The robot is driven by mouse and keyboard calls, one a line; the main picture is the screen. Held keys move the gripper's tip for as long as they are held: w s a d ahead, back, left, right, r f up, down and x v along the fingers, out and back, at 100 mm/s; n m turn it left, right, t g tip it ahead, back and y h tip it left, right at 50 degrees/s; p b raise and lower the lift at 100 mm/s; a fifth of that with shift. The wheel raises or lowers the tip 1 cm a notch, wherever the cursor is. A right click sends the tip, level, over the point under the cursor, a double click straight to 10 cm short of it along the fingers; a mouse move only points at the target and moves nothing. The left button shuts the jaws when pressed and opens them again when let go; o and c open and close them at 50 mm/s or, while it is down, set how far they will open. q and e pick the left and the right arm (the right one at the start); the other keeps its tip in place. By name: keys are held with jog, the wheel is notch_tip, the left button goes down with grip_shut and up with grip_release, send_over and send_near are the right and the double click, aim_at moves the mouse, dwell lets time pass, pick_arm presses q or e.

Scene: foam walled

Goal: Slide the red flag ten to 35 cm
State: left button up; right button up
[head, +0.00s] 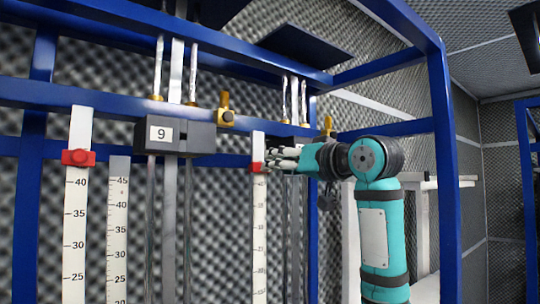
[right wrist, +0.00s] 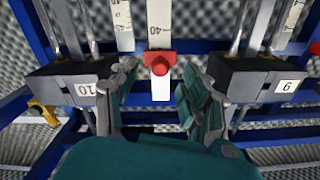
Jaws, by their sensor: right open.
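The red flag ten (head: 257,167) sits on a white scale strip (head: 259,230) beside the block labelled 10, with a 40 mark close to it. In the right wrist view the red flag (right wrist: 160,64) has a round knob and sits on the strip near the picture's middle. My right gripper (head: 278,160) reaches in from the right, close to the flag. In the right wrist view the open fingers of my right gripper (right wrist: 158,82) stand on either side of the flag's line. I cannot tell whether they touch it. My left gripper is not in view.
Another red flag (head: 78,157) sits on a scale at the left, near a block labelled 9 (head: 175,137). The block labelled 10 (right wrist: 88,85) is close beside my fingers. Blue frame bars (head: 440,160), metal rods and brass fittings (head: 225,112) surround the space.

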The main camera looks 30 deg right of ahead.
jog(key=w+p, duration=0.1)
jog(key=w, duration=0.2)
jog(key=shift+w+a+r, duration=0.15)
jog(key=shift+w, duration=0.4)
jog(key=shift+s, duration=0.1)
grip_shut()
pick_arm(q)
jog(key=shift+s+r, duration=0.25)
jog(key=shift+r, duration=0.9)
